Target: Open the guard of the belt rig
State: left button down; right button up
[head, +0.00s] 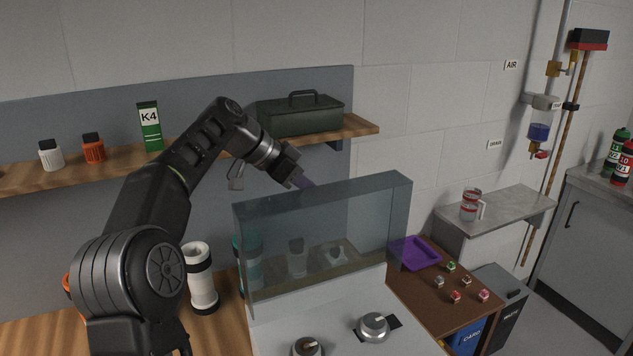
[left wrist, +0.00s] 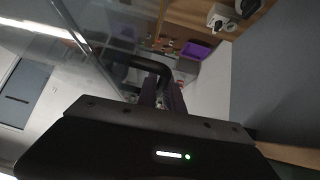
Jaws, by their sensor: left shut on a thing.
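The clear, bluish guard (head: 330,225) stands upright over the white body of the belt rig (head: 290,335). Two knobs, one brown-topped (head: 307,346) and one grey (head: 373,326), sit on the rig in front of it. My left gripper (head: 303,181) is at the guard's upper edge, its tips partly behind the clear panel. In the left wrist view its fingers (left wrist: 162,93) are shut on a black bar handle (left wrist: 148,64) beside the clear panel. Rollers or pulleys show dimly through the guard. My right gripper is not in view.
A wooden shelf (head: 356,128) behind holds a green toolbox (head: 300,117) and small bottles. White-and-black cylinder (head: 201,278) stands left of the rig. A purple tray (head: 415,252) and several small items lie on the brown table (head: 437,290) at right.

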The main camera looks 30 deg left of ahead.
pick_arm(q)
jog(key=shift+w+a+f+h, duration=0.1)
jog(key=shift+w+a+h, duration=0.25)
jog(key=shift+a, duration=0.3)
jog(key=c, duration=1.8)
grip_release()
jog(key=shift+o, duration=0.2)
jog(key=shift+d, duration=0.15)
